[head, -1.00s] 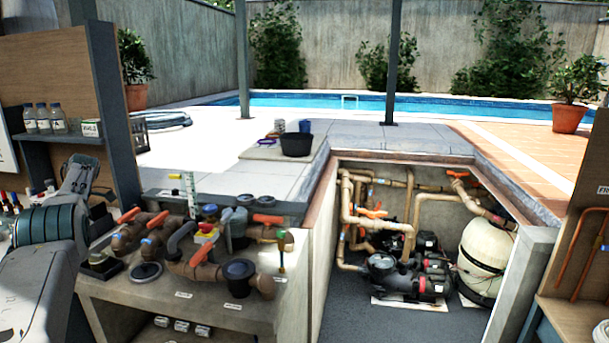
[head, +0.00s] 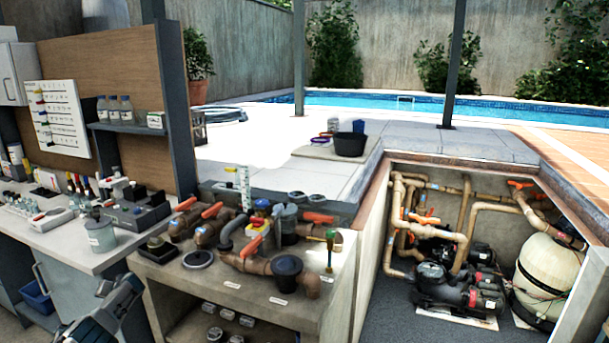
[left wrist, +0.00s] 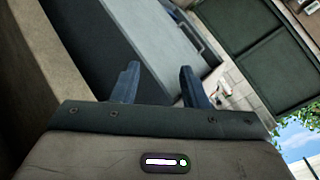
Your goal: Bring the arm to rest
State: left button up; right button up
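My left arm shows at the lower left of the head view, low in front of the counter and the concrete bench. In the left wrist view my left gripper (left wrist: 158,84) has its two dark fingers apart, with nothing between them. Beyond the fingers are grey cabinet-like panels and a handle, tilted in the picture; the fingers do not appear to touch them. My right gripper is in neither view.
A concrete bench (head: 327,311) carries pipes and orange-handled valves. A white counter (head: 62,246) at left holds bottles and a jar (head: 100,235). A blue bin (head: 37,296) is below it. The pit with pump (head: 440,285) and tank (head: 550,270) lies right.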

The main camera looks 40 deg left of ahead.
pick_arm(q)
jog(key=s+d+f+m+t+h, duration=0.1)
jog(key=s+d+f+m+t, duration=0.1)
jog(key=s+f+m, duration=0.5)
jog(key=s+d+f+m+t, duration=0.2)
jog(key=s+f+m, duration=0.45)
jog(key=s, duration=0.25)
jog(key=s+d+f+h, duration=0.2)
jog(key=s+d+f, duration=0.2)
jog(key=d+f, duration=0.65)
jog(key=s+d+f+n+h, duration=0.1)
jog(key=s+d+f+h, duration=0.15)
jog(key=d+f, duration=1)
jog(key=s+d+f+h, duration=0.1)
jog(key=d+f, duration=0.3)
jog(key=d, duration=1)
jog(key=s+d+f+n+h, duration=0.1)
jog(key=s+d+f+h, duration=0.1)
jog(key=d, duration=1.2)
jog(key=s+d+f+n+g+h, duration=0.1)
jog(key=d+f, duration=0.4)
jog(key=d, duration=0.9)
jog(key=shift+s+f+h, duration=0.15)
jog(key=shift+f+h, duration=0.15)
jog(key=shift+h, duration=0.05)
jog(key=shift+d, duration=0.1)
